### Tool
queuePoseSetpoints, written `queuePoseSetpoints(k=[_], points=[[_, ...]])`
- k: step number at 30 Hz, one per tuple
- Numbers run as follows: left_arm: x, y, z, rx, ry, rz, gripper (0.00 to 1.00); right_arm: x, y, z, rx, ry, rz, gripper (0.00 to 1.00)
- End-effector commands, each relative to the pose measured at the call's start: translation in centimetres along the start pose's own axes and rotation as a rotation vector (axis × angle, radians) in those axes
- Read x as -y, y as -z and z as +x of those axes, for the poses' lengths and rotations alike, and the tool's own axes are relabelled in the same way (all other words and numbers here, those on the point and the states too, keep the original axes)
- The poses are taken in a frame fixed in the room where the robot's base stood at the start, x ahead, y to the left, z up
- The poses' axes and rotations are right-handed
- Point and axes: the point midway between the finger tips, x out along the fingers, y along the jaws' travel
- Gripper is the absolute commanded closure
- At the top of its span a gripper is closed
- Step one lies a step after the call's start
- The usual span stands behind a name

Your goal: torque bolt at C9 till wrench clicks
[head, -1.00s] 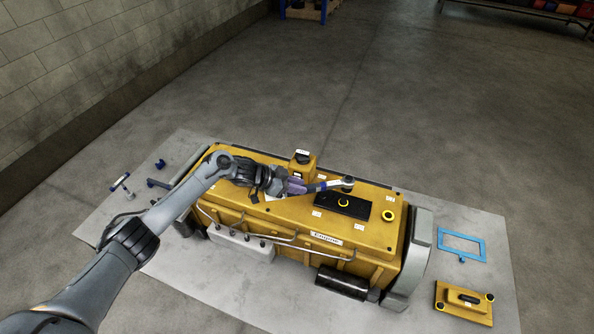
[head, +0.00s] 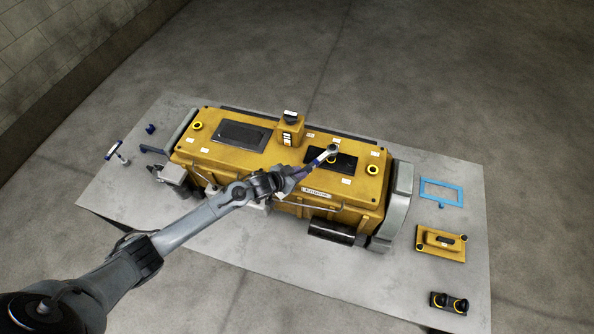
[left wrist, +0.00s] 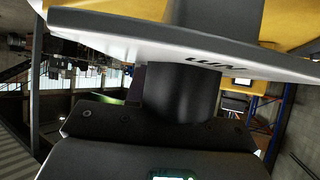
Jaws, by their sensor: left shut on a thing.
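My left gripper (head: 285,180) is shut on the torque wrench (head: 317,161), near its purple grip. The wrench slants up and right from the gripper over the yellow engine (head: 232,165). Its round head (head: 334,148) is over the right black plate (head: 345,160), close to a yellow ring there. I cannot tell whether the head sits on a bolt, and the C9 label is too small to read. In the left wrist view a broad pale and dark piece (left wrist: 180,45) fills the top, in front of yellow. My right gripper is not in view.
A yellow filler box (head: 290,129) stands up from the engine's back edge. On the grey mat (head: 275,265) lie a blue frame (head: 440,192), a yellow cover (head: 440,243), a black part with two rings (head: 449,302) and a blue-handled tool (head: 117,152).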

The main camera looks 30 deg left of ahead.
Motion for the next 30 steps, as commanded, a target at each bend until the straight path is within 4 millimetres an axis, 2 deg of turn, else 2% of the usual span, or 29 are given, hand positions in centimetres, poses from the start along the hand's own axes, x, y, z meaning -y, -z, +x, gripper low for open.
queuePoseSetpoints(k=[4, 15, 30], points=[[-0.1, 0.0, 0.2, -0.006, -0.002, 0.000, 1.00, 0.1, 0.3, -0.3, -0.016, 0.002, 0.002, 0.00], [0.0, -1.5, 1.1, -0.005, -0.002, 0.001, 1.00, 0.2, -0.1, 0.9, -0.015, 0.006, 0.008, 0.00], [0.1, -1.6, 1.2, -0.003, -0.002, 0.001, 1.00, 0.2, -0.1, 0.9, -0.015, 0.005, 0.006, 0.00]])
